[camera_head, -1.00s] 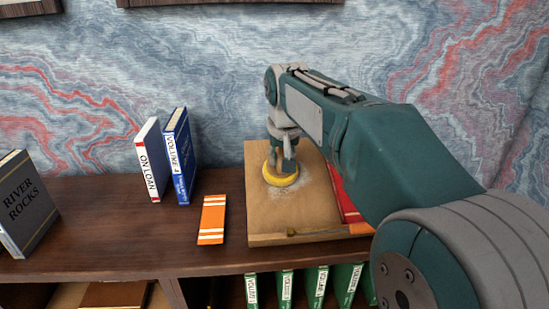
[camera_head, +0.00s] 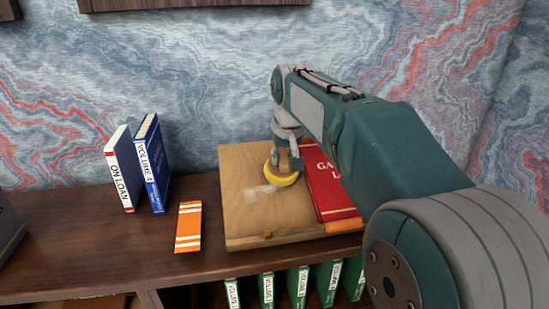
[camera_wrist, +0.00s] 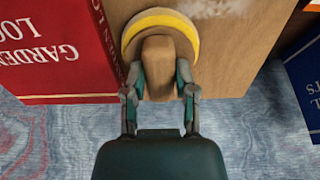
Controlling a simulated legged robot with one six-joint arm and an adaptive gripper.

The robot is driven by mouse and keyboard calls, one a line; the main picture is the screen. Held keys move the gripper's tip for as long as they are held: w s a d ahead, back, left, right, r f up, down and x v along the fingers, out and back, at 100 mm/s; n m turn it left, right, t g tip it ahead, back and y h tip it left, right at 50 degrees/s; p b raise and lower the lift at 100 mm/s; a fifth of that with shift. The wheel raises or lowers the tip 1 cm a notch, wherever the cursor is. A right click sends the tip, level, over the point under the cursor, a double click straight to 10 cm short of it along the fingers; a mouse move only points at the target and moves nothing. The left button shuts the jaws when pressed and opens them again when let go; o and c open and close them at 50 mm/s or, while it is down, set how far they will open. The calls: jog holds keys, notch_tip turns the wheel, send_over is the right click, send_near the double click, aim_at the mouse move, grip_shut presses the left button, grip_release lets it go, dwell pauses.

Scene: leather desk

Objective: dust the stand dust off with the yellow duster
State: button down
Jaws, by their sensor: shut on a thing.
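The yellow duster (camera_head: 283,180) is a round yellow-rimmed pad with a brown wooden grip, also seen in the wrist view (camera_wrist: 184,24). My gripper (camera_wrist: 160,88) is shut on the wooden grip. In the head view my gripper (camera_head: 287,160) holds the duster down at the stand's surface, beside the red book. The wooden stand (camera_head: 237,217) is a tan sloped board on the desk. A pale dust patch (camera_head: 262,198) shows on the stand to the left of and below the duster. The area under the pad is hidden.
A red book (camera_head: 330,188) lies on the stand's right, close to the duster. An orange striped item (camera_head: 188,227) lies left of the stand. Blue Volume 4 (camera_head: 153,165) and On Loan (camera_head: 123,172) stand further left. Green volumes (camera_head: 300,286) fill the shelf below.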

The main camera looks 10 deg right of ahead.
jog(key=shift+d, duration=0.6)
jog(key=shift+s+f, duration=0.2)
jog(key=shift+s, duration=0.45)
jog(key=shift+s+f, duration=0.2)
jog(key=shift+s, duration=0.4)
jog(key=shift+a+f, duration=0.15)
jog(key=shift+a, duration=1.9)
jog(key=shift+a+r, duration=0.2)
jog(key=shift+a, duration=3.55)
jog(key=shift+f, duration=0.1)
jog(key=shift+d, duration=0.1)
jog(key=shift+d+f, duration=0.15)
jog(key=shift+d, duration=0.85)
jog(key=shift+d+f, duration=0.1)
jog(key=shift+d, duration=0.9)
jog(key=shift+d+r, duration=0.15)
jog(key=shift+d, duration=3.6)
